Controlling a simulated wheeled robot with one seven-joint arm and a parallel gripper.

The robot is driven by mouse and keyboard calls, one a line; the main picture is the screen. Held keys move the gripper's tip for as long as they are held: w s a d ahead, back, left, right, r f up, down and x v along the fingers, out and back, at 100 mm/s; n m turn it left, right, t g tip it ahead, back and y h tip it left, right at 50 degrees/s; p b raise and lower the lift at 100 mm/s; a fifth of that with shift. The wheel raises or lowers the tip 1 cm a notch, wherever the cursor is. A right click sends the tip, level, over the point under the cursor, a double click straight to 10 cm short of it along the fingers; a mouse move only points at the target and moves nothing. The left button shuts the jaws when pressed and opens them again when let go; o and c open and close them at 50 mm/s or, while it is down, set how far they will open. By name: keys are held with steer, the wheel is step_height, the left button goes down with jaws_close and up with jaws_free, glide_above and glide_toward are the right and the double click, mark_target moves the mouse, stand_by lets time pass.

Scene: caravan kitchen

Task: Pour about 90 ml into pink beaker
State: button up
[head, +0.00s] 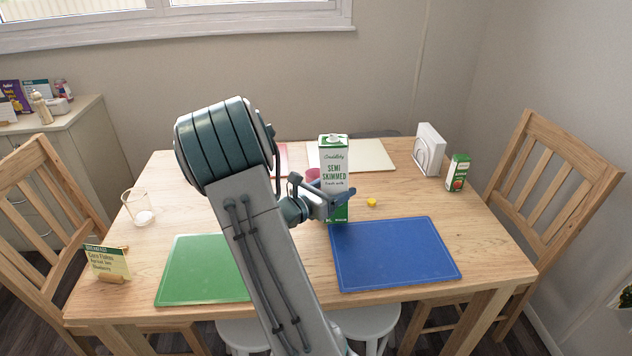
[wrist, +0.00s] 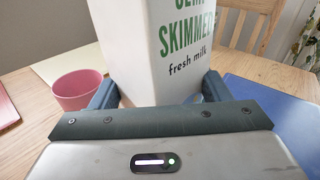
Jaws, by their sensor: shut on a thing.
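A white and green milk carton labelled semi skimmed (head: 335,165) stands upright near the middle of the table. My gripper (head: 332,196) is shut on its lower part. In the wrist view the carton (wrist: 165,45) sits between both fingers. The pink beaker (head: 312,175) is just left of the carton and partly hidden behind it and my gripper. It also shows in the wrist view (wrist: 79,90), left of the left finger, upright and apart from the carton. How much is in the beaker cannot be seen. I cannot tell whether the carton touches the table.
A blue mat (head: 394,254) and a green mat (head: 205,270) lie at the front. A small yellow cap (head: 371,202) lies right of the carton. A glass (head: 138,207) stands left; a napkin holder (head: 430,150) and small carton (head: 458,172) stand right. A card (head: 106,262) stands front left.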

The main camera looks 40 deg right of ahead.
steer(key=shift+w+d+r+m+b, duration=0.1)
steer(key=shift+w+r+m+b, duration=0.15)
steer(key=shift+r+m+b, duration=0.3)
stand_by(1.4)
